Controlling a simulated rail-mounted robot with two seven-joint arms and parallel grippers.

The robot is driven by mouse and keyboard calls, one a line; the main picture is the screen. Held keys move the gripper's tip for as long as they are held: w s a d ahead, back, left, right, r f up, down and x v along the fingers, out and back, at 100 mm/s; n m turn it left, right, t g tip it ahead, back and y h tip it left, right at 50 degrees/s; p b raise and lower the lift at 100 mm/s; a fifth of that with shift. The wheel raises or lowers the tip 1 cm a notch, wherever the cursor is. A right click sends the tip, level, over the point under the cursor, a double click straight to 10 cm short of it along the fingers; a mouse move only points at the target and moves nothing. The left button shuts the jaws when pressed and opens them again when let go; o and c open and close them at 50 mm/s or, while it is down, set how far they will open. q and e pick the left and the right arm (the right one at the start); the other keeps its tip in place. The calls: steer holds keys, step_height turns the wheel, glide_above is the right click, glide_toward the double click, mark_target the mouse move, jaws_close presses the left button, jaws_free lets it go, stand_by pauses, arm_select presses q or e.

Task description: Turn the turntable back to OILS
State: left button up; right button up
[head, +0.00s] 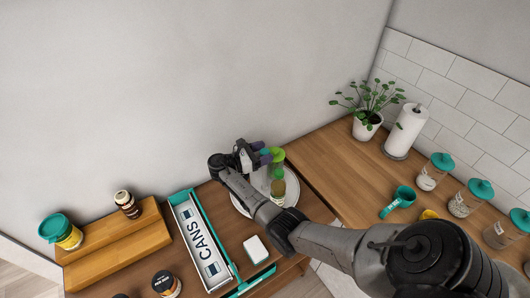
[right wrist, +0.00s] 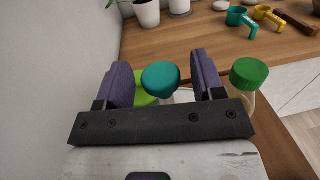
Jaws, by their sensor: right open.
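The turntable (head: 260,183) is a pale round disc at the back of the wooden top in the head view, partly covered by my right arm. Bottles stand on it, one with a lime green top (head: 277,155) and one with a green cap. No OILS label is readable. My right gripper (head: 258,154) is over the turntable's back part, open. In the right wrist view its purple fingers (right wrist: 163,82) stand either side of a teal-capped bottle (right wrist: 160,76); I cannot tell if they touch it. A green-capped bottle (right wrist: 250,74) is outside the right finger. My left gripper is not in view.
A CANS bin (head: 199,245) and a stepped wooden shelf (head: 120,250) with jars stand to the left. A white-lidded box (head: 256,249) sits in front of the turntable. The wall is close behind.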

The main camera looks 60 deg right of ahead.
steer(key=b+v, duration=0.3)
steer(key=v, duration=1)
